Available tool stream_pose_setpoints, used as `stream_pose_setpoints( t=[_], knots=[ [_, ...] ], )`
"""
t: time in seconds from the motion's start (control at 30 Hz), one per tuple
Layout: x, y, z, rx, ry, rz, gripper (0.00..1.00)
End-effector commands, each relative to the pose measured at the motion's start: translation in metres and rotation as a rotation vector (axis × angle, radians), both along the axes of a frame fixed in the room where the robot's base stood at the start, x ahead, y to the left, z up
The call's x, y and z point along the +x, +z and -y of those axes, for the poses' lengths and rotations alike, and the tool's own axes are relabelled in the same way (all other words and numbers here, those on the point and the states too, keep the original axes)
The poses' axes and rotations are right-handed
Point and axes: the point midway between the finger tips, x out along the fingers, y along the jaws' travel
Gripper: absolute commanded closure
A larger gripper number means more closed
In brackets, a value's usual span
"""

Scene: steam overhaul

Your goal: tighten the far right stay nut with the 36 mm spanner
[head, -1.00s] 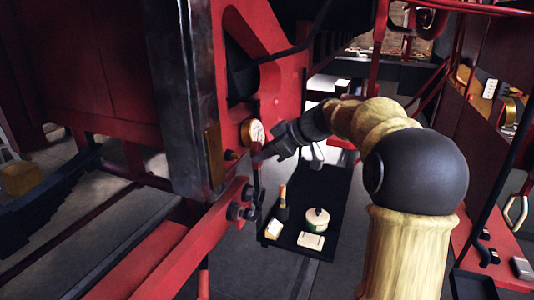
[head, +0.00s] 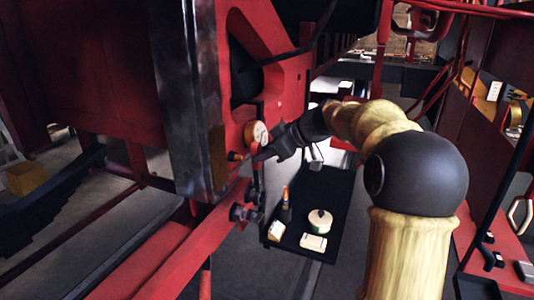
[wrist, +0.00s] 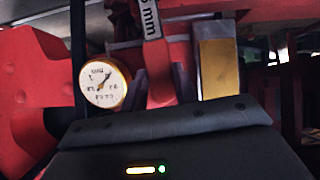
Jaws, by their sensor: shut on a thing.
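My gripper (head: 264,153) is beside the red frame in the head view, close to the brass-rimmed gauge. In the wrist view its two dark fingers (wrist: 161,84) are shut on the spanner (wrist: 150,18), a pale grey shank marked "6 mm", its first digit cut off. The shank runs up out of the picture, so its jaw is hidden there. Dark nuts or bolt ends (head: 242,212) stick out of the red beam below the gripper in the head view. I cannot tell which is the far right stay nut, or whether the spanner touches any.
The gauge (head: 256,134) also shows in the wrist view (wrist: 104,84), left of the fingers. A brass block (wrist: 217,68) is right of them. A dark tray (head: 330,190) below holds a round tin (head: 320,221) and small items. Red pipes and a bench (head: 490,250) stand right.

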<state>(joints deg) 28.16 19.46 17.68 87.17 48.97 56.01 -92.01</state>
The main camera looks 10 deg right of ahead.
Motion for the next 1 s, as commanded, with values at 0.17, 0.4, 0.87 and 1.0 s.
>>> stream_pose_setpoints(
  t=[0.17, 0.4, 0.87, 1.0],
  knots=[
    [0.003, 0.001, -0.004, 0.001, -0.001, 0.003, 1.0],
    [0.006, 0.001, -0.008, 0.0, 0.0, 0.003, 1.0],
    [0.009, 0.002, -0.013, 0.001, -0.001, 0.003, 1.0],
    [0.009, 0.002, -0.013, 0.001, -0.001, 0.003, 1.0]
  ],
)
